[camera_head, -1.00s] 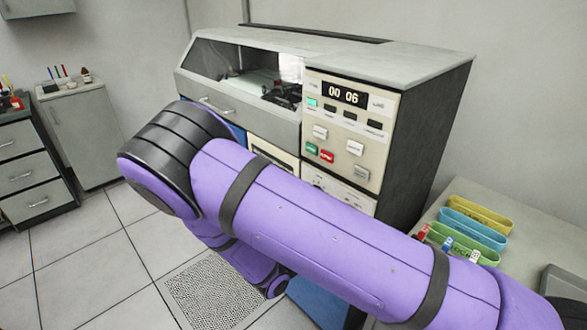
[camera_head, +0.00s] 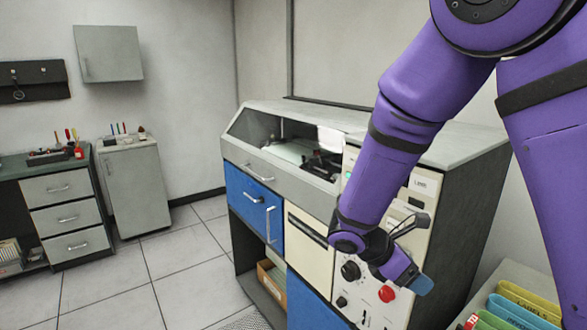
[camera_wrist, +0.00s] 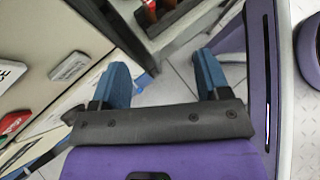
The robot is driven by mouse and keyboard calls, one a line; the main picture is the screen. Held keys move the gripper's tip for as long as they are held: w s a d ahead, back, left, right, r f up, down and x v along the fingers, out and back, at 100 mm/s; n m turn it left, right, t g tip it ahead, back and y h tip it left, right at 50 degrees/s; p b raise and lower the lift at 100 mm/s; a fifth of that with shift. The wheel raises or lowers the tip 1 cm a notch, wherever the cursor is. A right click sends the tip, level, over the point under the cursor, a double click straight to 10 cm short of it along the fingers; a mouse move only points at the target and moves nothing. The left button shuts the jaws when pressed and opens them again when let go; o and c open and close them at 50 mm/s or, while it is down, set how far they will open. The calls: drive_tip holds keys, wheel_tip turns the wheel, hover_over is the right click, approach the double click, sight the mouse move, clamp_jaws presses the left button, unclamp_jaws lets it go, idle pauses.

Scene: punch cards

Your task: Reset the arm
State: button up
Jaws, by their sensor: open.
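My purple arm comes in from the upper right of the head view and hangs down in front of the machine (camera_head: 470,215). My gripper (camera_head: 408,282) is at its end, in front of the machine's cream control panel, near a red round knob (camera_head: 387,294) and a black knob (camera_head: 350,271). In the wrist view the two blue fingers of my gripper (camera_wrist: 163,80) stand well apart with nothing between them. The panel's red button (camera_wrist: 14,122) and a grey button (camera_wrist: 70,66) show at the left there. My arm hides part of the panel, including its display.
Yellow, blue and green trays (camera_head: 520,305) stand on a side table at the lower right. A grey cabinet (camera_head: 135,185) and a drawer unit (camera_head: 65,215) stand at the left. The tiled floor (camera_head: 150,270) between them and the machine is clear.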

drive_tip(key=s+d+r+m+t+y, duration=0.2)
drive_tip(key=s+r+m+y, duration=0.3)
drive_tip(key=s+r+m, duration=0.4)
drive_tip(key=s+d+r+m+t+y, duration=0.3)
drive_tip(key=s+d+r+m+y, duration=0.1)
drive_tip(key=s+r+m, duration=0.6)
drive_tip(key=shift+r+m+t+y, duration=0.3)
drive_tip(key=shift+r+y, duration=0.4)
drive_tip(key=shift+r, duration=0.65)
drive_tip(key=shift+w, duration=0.1)
